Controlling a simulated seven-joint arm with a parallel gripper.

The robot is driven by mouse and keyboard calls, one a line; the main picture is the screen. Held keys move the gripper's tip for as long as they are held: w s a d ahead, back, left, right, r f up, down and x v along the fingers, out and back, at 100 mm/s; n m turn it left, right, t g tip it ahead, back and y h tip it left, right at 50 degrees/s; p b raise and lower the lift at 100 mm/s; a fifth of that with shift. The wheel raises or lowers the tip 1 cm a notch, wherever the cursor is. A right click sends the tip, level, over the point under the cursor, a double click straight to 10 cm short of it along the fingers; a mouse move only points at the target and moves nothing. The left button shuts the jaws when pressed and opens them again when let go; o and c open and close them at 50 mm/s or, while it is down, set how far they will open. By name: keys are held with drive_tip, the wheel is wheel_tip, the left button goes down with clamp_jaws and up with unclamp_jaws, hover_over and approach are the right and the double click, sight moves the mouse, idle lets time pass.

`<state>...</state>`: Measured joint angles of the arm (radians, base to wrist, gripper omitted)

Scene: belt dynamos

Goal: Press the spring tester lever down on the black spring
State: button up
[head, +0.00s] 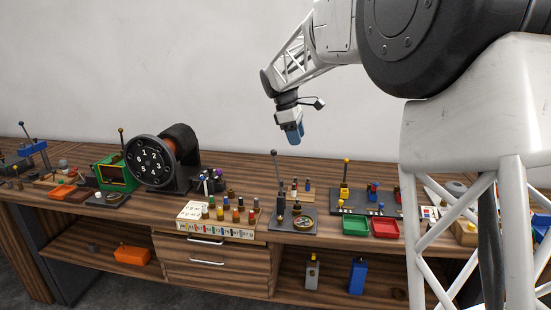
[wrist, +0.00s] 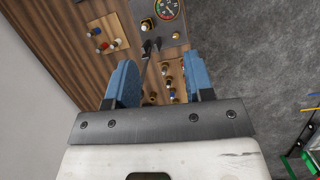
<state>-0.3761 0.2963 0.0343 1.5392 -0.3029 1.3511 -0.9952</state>
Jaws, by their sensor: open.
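The spring tester (head: 285,228) stands on the bench near the middle of the head view. It has a dark base, a round dial and an upright lever (head: 277,180) with a dark knob. In the wrist view, the tester (wrist: 178,36) is at the top with its dial, and a thin dark lever (wrist: 148,47) points down between the fingers. My gripper (head: 293,135) hangs above and slightly right of the knob, apart from it. In the wrist view, my gripper (wrist: 161,78) has its blue fingers apart and nothing held. I cannot clearly pick out the black spring.
A wooden block (head: 296,194) with several small coloured pieces stands behind the tester. A rack of coloured pegs (head: 217,229) is to its left. Green (head: 355,226) and red (head: 385,228) trays are to its right. The large numbered drum (head: 152,162) stands further left.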

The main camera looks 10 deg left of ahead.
sight(274, 156)
drive_tip(key=w+a+f+n+h, duration=0.1)
drive_tip(key=w+a+f+n, duration=0.2)
drive_tip(key=w+a, duration=0.5)
drive_tip(key=a+f, duration=0.1)
drive_tip(key=a, duration=0.2)
drive_tip(key=shift+w+a+f+n, duration=0.2)
drive_tip(key=shift+f+n, duration=0.2)
drive_tip(key=shift+f, duration=0.1)
drive_tip(key=shift+x, duration=3.85)
drive_tip(key=shift+d, duration=0.1)
clamp_jaws()
